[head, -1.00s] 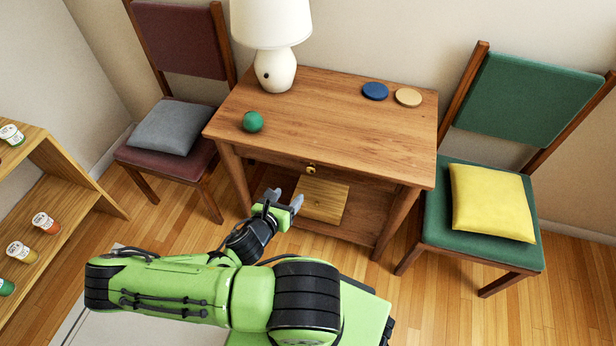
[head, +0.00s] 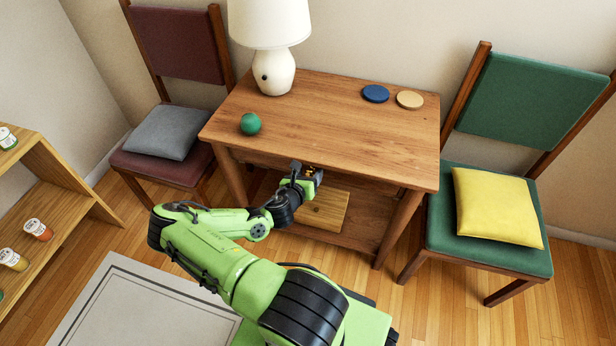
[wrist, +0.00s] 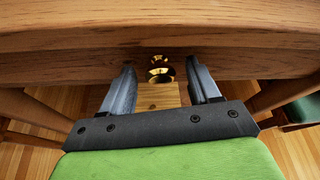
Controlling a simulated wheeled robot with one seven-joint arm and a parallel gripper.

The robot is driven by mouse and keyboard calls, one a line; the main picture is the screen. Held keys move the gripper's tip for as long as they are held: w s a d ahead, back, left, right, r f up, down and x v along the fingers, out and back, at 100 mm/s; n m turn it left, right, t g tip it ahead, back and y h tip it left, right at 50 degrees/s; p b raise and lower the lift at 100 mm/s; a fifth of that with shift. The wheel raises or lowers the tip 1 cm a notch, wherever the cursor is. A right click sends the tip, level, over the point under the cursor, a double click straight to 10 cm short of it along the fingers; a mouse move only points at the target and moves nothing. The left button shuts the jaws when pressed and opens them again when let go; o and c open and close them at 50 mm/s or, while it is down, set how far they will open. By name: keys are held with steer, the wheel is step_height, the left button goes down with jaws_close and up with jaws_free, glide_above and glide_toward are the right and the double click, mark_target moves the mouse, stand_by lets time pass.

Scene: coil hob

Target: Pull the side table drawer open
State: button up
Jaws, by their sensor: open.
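The side table (head: 340,122) is wooden and stands against the wall. Its drawer front (wrist: 225,66) lies under the tabletop edge and looks closed. A round brass knob (wrist: 158,64) sits on the drawer front in the wrist view. My gripper (wrist: 168,82) is open, with one dark finger on each side of the knob's line. In the wrist view the knob shows between and just beyond the fingertips; I cannot tell whether either finger touches it. In the head view my gripper (head: 308,174) is at the drawer front and hides most of the knob.
A lamp (head: 273,72), a green ball (head: 250,124) and two coasters stand on the tabletop. A wooden box (head: 328,208) is on the lower shelf. Chairs with cushions flank the table. A shelf with jars (head: 38,230) is at the left.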

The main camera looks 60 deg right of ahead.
jaws_close()
stand_by(0.3)
